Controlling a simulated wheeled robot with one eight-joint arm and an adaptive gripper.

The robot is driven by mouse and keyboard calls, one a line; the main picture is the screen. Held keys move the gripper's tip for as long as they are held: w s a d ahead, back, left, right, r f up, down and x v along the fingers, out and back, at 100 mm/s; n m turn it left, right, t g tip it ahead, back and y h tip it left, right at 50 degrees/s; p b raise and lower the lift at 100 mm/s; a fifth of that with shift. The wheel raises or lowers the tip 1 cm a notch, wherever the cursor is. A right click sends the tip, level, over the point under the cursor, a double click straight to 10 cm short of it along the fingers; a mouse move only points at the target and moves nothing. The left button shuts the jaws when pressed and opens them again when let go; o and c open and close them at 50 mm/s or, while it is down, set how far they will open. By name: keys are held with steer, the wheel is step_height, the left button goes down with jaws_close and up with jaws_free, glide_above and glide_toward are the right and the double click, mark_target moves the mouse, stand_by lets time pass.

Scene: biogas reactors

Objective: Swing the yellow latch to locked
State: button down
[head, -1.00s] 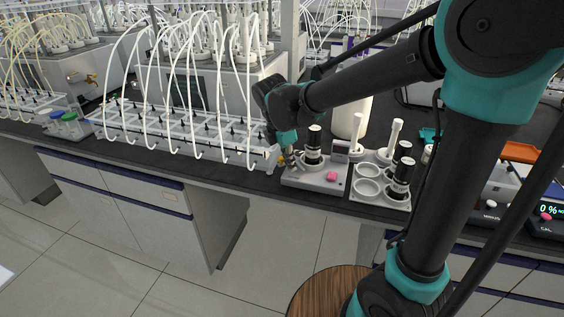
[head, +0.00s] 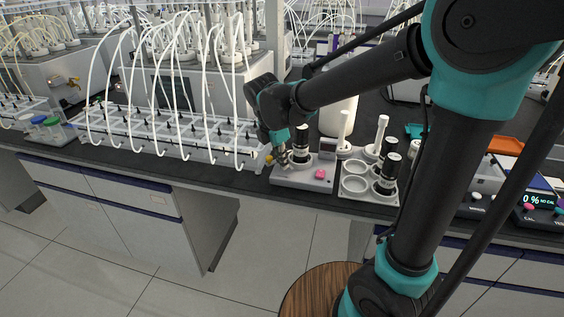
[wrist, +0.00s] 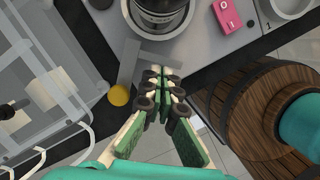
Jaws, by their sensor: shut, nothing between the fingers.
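The latch shows as a grey arm with a round yellow knob (wrist: 119,95) at its end, at the left edge of a grey device in the wrist view. In the head view the yellow knob (head: 268,160) is a small spot at the device's left end. My gripper (wrist: 161,78) is shut and empty, its fingertips just right of the latch arm by the device's edge. I cannot tell whether they touch it. In the head view my gripper (head: 283,160) is beside the device (head: 290,181), which holds a black-and-white cylinder (head: 302,142) and a pink switch (head: 320,174).
A clear tube rack (head: 160,145) stands close on the left. A grey tray (head: 362,198) with round wells and bottles stands right of the device. A wooden stool (head: 318,285) is on the floor in front of the bench. The bench's front strip is narrow.

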mark_target(293, 173)
steer(key=shift+d+n, duration=0.2)
steer(key=shift+n, duration=0.2)
steer(key=shift+d+n, duration=0.3)
steer(key=shift+n, duration=0.5)
steer(key=n, duration=0.1)
steer(key=d+n+y, duration=0.1)
steer(key=n, duration=0.1)
steer(key=shift+w+d+t, duration=0.15)
steer(key=shift+w+t, duration=0.15)
steer(key=shift+t, duration=0.1)
steer(key=shift+w+d, duration=0.4)
steer(key=shift+d, duration=0.05)
